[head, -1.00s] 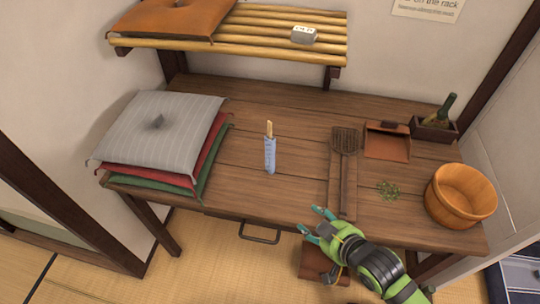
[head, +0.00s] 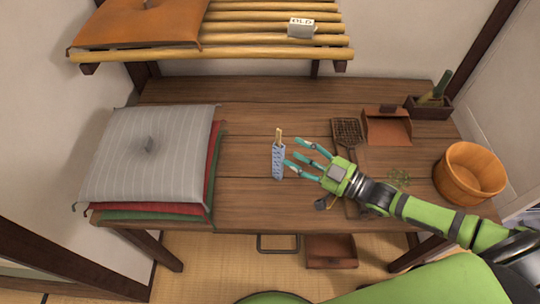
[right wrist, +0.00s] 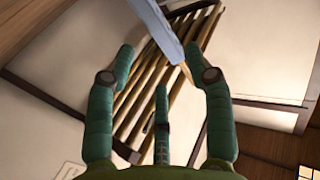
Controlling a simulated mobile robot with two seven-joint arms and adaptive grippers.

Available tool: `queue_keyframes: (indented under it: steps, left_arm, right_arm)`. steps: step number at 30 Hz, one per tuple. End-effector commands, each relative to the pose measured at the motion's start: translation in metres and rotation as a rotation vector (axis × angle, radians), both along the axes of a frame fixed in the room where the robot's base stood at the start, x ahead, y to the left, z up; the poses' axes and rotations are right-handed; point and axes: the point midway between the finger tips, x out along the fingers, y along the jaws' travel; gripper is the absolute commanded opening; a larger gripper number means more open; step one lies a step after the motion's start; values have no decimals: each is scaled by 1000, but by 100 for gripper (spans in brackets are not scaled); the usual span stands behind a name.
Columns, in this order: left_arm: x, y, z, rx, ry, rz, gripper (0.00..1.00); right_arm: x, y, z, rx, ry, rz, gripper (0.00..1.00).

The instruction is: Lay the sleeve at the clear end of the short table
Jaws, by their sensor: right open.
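The sleeve (head: 278,163) is a slim pale blue patterned paper cover with pale wooden chopstick ends showing at its top. It is at the middle of the short wooden table (head: 245,205); I cannot tell whether it stands or lies. My right gripper (head: 298,154) is open, with its teal fingers pointing left at the sleeve's right side. In the right wrist view the sleeve (right wrist: 160,28) shows at the top between the spread fingertips (right wrist: 166,70), and no grip on it shows. My left gripper is out of view.
Stacked cushions (head: 145,160) cover the table's left end. A wooden tub (head: 468,173), green bits (head: 399,177), a dustpan (head: 387,128), a dark grid-ended tool (head: 347,131) and a bottle box (head: 429,106) occupy the right. A bamboo rack (head: 245,54) overhangs the back. A drawer (head: 331,252) is below.

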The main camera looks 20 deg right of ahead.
Motion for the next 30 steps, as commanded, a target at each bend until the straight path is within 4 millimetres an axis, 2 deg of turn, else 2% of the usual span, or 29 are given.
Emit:
queue_keyframes:
  steps: [1, 3, 6, 8, 11, 15, 20, 21, 25, 30]
  left_arm:
    - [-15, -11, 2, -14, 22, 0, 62]
    - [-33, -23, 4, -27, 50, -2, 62]
    - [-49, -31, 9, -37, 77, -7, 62]
    - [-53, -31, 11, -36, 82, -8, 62]
    - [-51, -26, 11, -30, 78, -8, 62]
    - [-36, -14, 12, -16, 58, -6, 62]
    - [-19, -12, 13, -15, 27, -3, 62]
    - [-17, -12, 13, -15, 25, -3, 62]
    - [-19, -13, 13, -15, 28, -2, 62]
    - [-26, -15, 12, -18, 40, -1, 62]
  right_arm:
    - [5, 5, 3, 3, -2, 0, 53]
    - [10, 13, 4, 3, -2, 0, 53]
    - [19, 26, 6, 4, -3, 1, 53]
    - [25, 33, 5, 3, -3, -1, 53]
    - [34, 39, 3, 1, -2, 0, 53]
    - [37, 43, 2, -1, -1, 0, 53]
    - [37, 43, 2, -1, -1, 0, 53]
    - [37, 43, 2, -1, -1, 0, 37]
    - [36, 42, 2, -1, -1, 0, 10]
    - [36, 42, 2, -1, -1, 0, 8]
